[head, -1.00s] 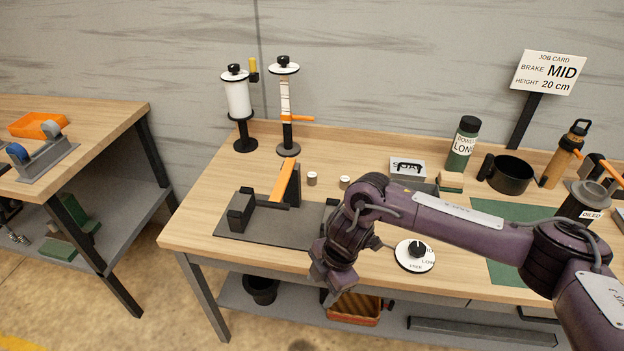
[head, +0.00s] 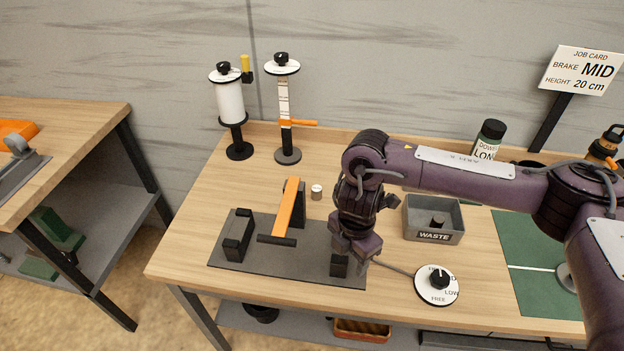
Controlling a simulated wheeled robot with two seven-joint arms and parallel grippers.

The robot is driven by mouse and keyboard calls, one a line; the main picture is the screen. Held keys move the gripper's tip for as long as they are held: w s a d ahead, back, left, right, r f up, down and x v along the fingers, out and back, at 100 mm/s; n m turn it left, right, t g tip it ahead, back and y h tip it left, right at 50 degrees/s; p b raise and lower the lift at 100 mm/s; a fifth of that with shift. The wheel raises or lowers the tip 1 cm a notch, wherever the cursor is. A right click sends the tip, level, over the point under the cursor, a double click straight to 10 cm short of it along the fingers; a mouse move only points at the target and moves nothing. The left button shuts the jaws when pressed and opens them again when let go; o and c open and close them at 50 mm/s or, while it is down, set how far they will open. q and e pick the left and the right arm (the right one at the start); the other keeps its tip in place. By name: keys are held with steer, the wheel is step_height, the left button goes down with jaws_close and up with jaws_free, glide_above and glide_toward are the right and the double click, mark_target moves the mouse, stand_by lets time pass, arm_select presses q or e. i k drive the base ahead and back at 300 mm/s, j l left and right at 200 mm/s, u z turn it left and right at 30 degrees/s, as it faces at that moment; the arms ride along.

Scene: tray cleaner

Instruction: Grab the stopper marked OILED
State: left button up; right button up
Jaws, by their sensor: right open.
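A small pale-topped stopper (head: 316,191) stands on the table just behind the grey rig plate; I can read no marking on it. A small dark cylinder (head: 438,220) sits in the grey WASTE box (head: 434,237), also with no readable mark. No OILED label is visible now. My right gripper (head: 352,262) points down over the right end of the rig plate (head: 300,262). It is open, with its fingertips partly hidden and hard to tell from the dark block there. My left gripper is out of view.
An orange lever (head: 287,207) rises from the rig left of my gripper. A dial (head: 437,285) lies to the right, and a green mat (head: 535,245) beyond it. Two upright stands (head: 236,115) are at the back left. My arm hides part of the table behind it.

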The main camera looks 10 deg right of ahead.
mark_target(316, 189)
steer(key=i+j, duration=0.1)
steer(key=i, duration=0.85)
